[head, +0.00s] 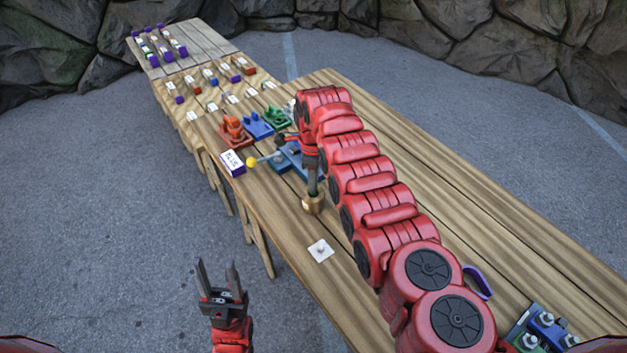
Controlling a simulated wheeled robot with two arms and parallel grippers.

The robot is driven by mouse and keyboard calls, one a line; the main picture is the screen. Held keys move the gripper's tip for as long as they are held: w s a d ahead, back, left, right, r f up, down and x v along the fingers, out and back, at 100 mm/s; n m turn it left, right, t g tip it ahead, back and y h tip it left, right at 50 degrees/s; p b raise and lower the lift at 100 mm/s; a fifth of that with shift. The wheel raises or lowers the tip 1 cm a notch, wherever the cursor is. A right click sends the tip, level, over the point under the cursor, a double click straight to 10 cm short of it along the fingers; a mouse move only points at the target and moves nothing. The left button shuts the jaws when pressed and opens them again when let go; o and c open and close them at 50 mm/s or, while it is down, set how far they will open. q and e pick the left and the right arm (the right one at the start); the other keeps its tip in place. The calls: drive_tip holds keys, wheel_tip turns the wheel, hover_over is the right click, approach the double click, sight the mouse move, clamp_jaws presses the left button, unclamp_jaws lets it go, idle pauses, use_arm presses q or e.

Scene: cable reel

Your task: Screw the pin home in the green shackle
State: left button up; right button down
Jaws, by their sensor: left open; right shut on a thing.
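The green shackle (277,117) stands on a green base on the wooden table, beyond my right gripper. My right gripper (312,187) points down with its fingers over a brass-coloured cup (313,205). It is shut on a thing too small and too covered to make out. I cannot tell whether that thing is the pin, or whether it touches the cup. My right arm hides part of the table behind it. My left gripper (217,275) is open and empty, fingers up, off the table's left edge.
Orange (233,130) and blue (257,124) shackles stand left of the green one. A blue fixture (288,158) with a yellow-knobbed lever (251,162) sits nearby. A labelled box (232,163) and a white plate (320,250) lie near the left edge. Blue hardware (546,325) lies at lower right.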

drive_tip(key=shift+r+p, duration=0.65)
drive_tip(key=shift+r, duration=1.4)
